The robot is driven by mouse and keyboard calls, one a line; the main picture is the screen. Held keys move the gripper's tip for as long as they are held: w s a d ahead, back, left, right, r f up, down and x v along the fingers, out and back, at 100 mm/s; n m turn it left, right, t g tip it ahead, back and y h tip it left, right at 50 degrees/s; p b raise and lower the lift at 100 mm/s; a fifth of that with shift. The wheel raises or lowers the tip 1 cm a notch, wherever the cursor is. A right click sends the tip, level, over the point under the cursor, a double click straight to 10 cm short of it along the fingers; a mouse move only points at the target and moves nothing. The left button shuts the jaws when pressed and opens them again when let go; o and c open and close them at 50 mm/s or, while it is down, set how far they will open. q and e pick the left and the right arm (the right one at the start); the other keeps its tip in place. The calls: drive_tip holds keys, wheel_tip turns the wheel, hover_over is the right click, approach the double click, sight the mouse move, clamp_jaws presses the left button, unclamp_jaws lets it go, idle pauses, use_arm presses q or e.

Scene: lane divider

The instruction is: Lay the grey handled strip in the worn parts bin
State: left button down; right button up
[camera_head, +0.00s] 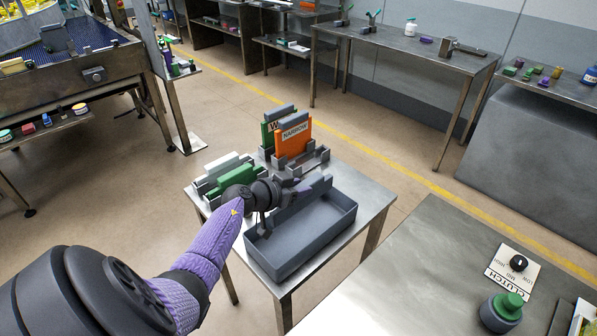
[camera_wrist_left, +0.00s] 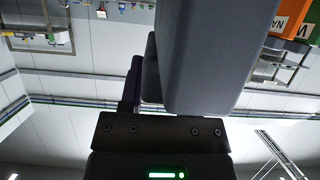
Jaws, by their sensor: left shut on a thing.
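The grey handled strip (camera_head: 308,196) is in my left gripper (camera_head: 288,197), at the back-left side of the grey bin (camera_head: 312,248) on the small metal table. Its long body runs along that side of the bin. I cannot tell whether it touches the bin's wall or floor. In the left wrist view the strip (camera_wrist_left: 215,60) fills the upper middle, close to the gripper, with a dark finger (camera_wrist_left: 134,82) beside it. My left gripper and arm hide part of the strip and the bin's left end. The bin's visible interior looks empty. My right gripper is not in view.
Behind the bin, a rack holds an orange NARROW card (camera_head: 293,136) and a green W card (camera_head: 268,130). Green (camera_head: 228,178) and white (camera_head: 222,163) handled strips stand left of my gripper. A metal bench with a CLUTCH dial (camera_head: 518,263) lies at the right.

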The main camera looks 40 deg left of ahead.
sight(307, 203)
use_arm(q)
drive_tip(key=shift+f+b, duration=1.7)
drive_tip(key=shift+f, duration=1.45)
drive_tip(key=shift+c, duration=1.2)
unclamp_jaws()
wheel_tip(307, 203, up, 10)
drive_tip(key=p, duration=0.8)
drive_tip(key=shift+r, duration=0.1)
